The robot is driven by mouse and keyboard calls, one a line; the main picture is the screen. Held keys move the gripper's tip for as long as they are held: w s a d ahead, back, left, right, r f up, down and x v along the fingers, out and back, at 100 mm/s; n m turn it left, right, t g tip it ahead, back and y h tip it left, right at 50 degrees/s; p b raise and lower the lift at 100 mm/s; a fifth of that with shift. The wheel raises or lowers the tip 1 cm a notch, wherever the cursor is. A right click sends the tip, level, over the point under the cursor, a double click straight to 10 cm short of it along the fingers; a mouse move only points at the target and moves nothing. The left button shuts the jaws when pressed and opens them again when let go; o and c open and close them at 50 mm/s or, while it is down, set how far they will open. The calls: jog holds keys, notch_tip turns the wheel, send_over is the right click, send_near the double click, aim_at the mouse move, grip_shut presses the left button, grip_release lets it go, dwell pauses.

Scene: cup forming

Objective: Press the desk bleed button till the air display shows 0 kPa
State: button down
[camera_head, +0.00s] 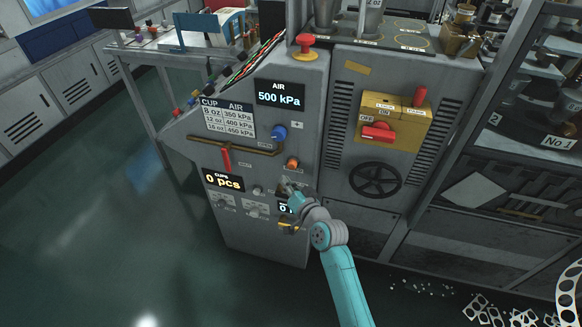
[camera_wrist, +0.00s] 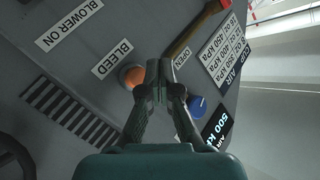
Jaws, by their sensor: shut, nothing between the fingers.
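The orange bleed button (camera_head: 291,164) sits on the grey sloped desk panel. In the wrist view the orange button (camera_wrist: 133,77) lies beside a white BLEED label (camera_wrist: 113,59). The air display (camera_head: 280,93) reads 500 kPa; part of it also shows in the wrist view (camera_wrist: 218,127). My gripper (camera_head: 284,184) is shut and empty, just below the button in the head view. In the wrist view my fingertips (camera_wrist: 166,91) are right of the button, between it and a blue knob (camera_wrist: 198,106). I cannot tell if they touch the panel.
The blue knob (camera_head: 279,133) and a brown pipe with a red handle (camera_head: 226,158) are close by. A red mushroom button (camera_head: 306,44) tops the desk. A yellow switch box (camera_head: 394,121) and black handwheel (camera_head: 375,180) stand to the right. Open floor lies left.

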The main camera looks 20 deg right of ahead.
jog(key=shift+w+d, duration=0.85)
jog(key=shift+w, duration=0.3)
jog(key=shift+w+d, duration=0.1)
dwell(0.7)
jog(key=shift+w+d, duration=0.15)
jog(key=shift+w, duration=0.1)
jog(key=shift+w+d, duration=0.3)
jog(key=shift+w, duration=0.1)
dwell(0.9)
jog(key=shift+s+a, duration=0.1)
jog(key=shift+s, duration=0.05)
jog(key=shift+s+a, duration=0.45)
jog(key=shift+s, duration=0.2)
jog(key=shift+s+a, duration=0.75)
jog(key=shift+s, duration=0.25)
jog(key=shift+s+a, duration=0.7)
jog(key=shift+s, duration=0.3)
